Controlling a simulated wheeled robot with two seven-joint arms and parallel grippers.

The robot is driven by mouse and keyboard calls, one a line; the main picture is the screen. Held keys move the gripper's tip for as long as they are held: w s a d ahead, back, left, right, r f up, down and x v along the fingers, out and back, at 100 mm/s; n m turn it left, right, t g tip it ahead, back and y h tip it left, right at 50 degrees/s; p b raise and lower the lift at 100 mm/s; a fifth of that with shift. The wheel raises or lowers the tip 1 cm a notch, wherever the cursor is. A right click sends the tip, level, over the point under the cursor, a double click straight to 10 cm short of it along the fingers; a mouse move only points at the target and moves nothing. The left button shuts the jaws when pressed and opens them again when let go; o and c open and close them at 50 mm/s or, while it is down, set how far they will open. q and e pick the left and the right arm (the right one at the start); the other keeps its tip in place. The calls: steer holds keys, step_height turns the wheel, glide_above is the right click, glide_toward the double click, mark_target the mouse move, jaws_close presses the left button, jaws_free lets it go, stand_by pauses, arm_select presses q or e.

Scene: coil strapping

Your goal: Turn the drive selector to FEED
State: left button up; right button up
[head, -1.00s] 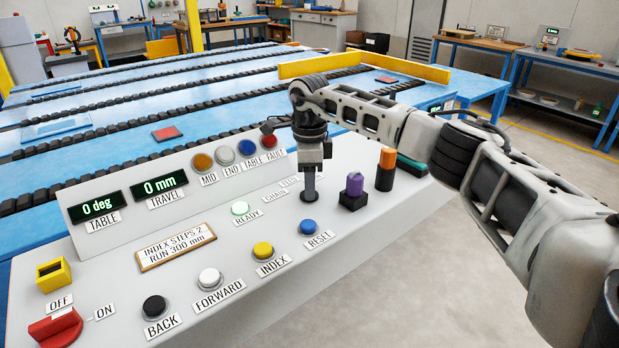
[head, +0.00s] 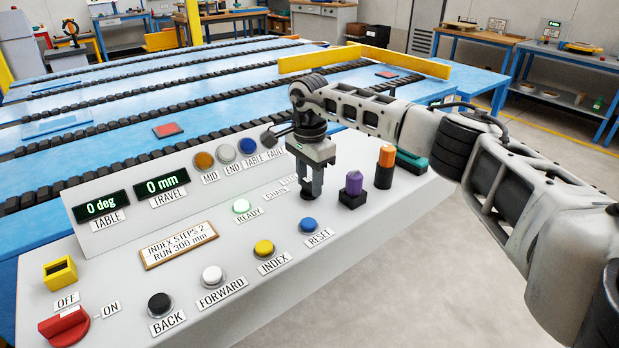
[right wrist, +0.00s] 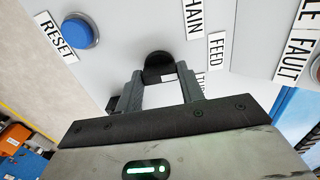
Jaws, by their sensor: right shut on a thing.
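The drive selector (right wrist: 158,66) shows as a black round knob in the right wrist view, between the tips of my right gripper (right wrist: 160,78). The two fingers are shut on it. A FEED label (right wrist: 217,50) and a CHAIN label (right wrist: 193,18) lie beside it; a third label is mostly hidden by a finger. In the head view my right gripper (head: 310,192) points down at the console, behind the blue RESET button, and the selector is largely hidden there. Which label the knob points to cannot be told. My left gripper is not in view.
A purple knob (head: 354,184) and an orange-topped black post (head: 386,167) stand close to the right of the gripper. The RESET button (head: 308,225) is just in front. The blue conveyor table (head: 110,125) lies behind.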

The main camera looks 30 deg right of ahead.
mark_target(309, 183)
steer(key=shift+r, duration=0.1)
stand_by(0.3)
steer(key=o, duration=1)
step_height(309, 183, up, 16)
stand_by(0.3)
